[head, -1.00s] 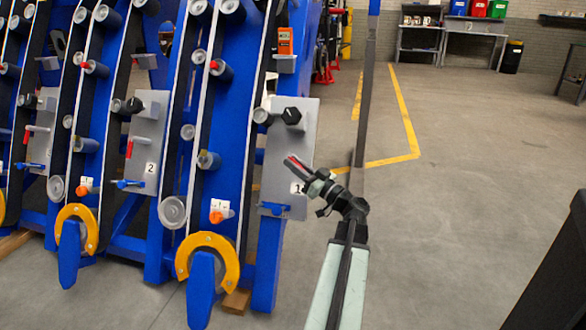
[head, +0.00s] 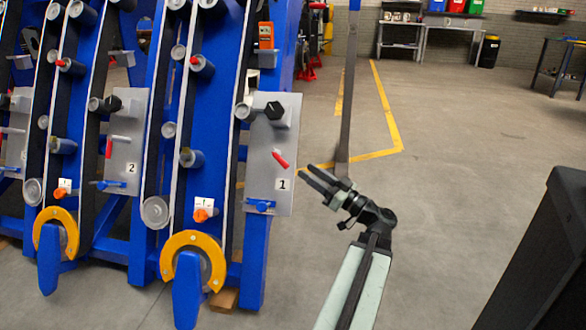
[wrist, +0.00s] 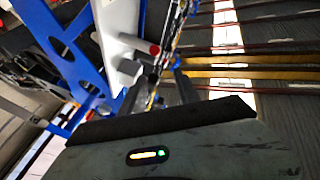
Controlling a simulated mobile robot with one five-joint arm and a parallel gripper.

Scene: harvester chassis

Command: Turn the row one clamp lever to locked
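The row one plate (head: 255,180) is grey and carries the label 1. A red lever (head: 280,159) on it slants down to the right. A small blue handle (head: 260,205) sits at the plate's bottom and a black knob (head: 275,110) near its top. No lever is labelled as the clamp. My gripper (head: 304,174) is right of the plate, apart from the red lever, with its two dark fingers parted and empty. In the wrist view the parted fingers of my gripper (wrist: 158,95) show, with a red tip (wrist: 154,50) beyond them that I cannot identify surely.
The row two plate (head: 127,140) stands to the left, its red lever (head: 109,148) near upright. An orange knob (head: 201,215) and yellow ring (head: 196,240) lie left of the row one plate. A dark box (head: 545,265) stands at right.

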